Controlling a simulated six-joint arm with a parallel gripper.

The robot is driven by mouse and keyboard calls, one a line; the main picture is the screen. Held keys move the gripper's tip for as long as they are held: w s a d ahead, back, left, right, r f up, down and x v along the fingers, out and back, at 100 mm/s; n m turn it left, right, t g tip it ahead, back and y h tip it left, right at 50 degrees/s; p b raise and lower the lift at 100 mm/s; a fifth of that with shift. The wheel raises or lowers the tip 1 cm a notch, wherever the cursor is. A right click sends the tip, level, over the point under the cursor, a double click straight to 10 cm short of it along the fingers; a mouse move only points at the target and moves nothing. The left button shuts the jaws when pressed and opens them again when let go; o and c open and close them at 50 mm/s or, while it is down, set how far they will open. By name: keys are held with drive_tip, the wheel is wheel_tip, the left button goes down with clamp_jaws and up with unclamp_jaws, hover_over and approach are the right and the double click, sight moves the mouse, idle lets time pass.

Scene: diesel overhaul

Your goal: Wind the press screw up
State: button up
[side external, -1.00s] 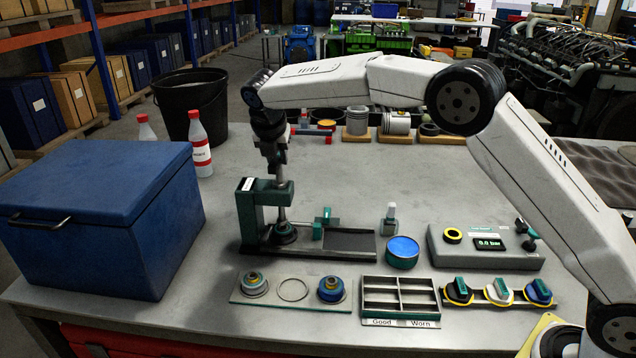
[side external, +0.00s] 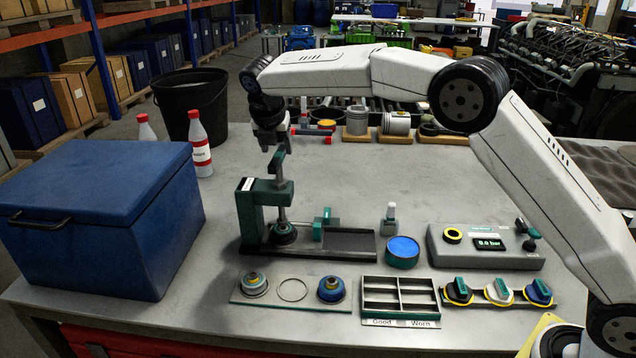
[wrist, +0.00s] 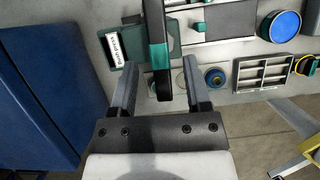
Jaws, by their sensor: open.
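The press (side external: 250,212) is a green C-shaped frame on a dark base, left of the bench middle. Its grey screw (side external: 282,203) stands upright, with a green and dark handle (side external: 278,162) at the top. The press also shows in the wrist view (wrist: 140,52), with the dark bar and green part of the handle (wrist: 158,55) between the finger lines. My gripper (side external: 272,145) is open, just above the handle, fingers pointing down. In the wrist view the two fingers of my gripper (wrist: 160,82) are spread on either side of the handle; contact cannot be told.
A blue chest (side external: 100,220) stands left of the press. In front are a plate with rings and injector parts (side external: 292,290), a divided tray (side external: 400,297) and several knobs (side external: 498,291). A blue-topped can (side external: 402,252) and a pressure gauge box (side external: 485,250) stand right.

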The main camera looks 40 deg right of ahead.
drive_tip(key=shift+r, duration=1.45)
drive_tip(key=shift+r, duration=0.15)
drive_tip(key=shift+r, duration=1.85)
drive_tip(key=s+d+f+m+y, duration=0.1)
drive_tip(key=s+d+f+m, duration=0.1)
drive_tip(key=s+f+m, duration=0.4)
drive_tip(key=s+d+f+m+y, duration=0.1)
drive_tip(key=s+d+f+m, duration=0.2)
drive_tip(key=s+f+m, duration=0.4)
drive_tip(key=s+d+f+m+y, duration=0.1)
drive_tip(key=s+d+f+m, duration=0.1)
drive_tip(key=s+f+m, duration=0.5)
drive_tip(key=s+m, duration=0.6)
drive_tip(key=s, duration=0.8)
drive_tip(key=shift+d, duration=0.3)
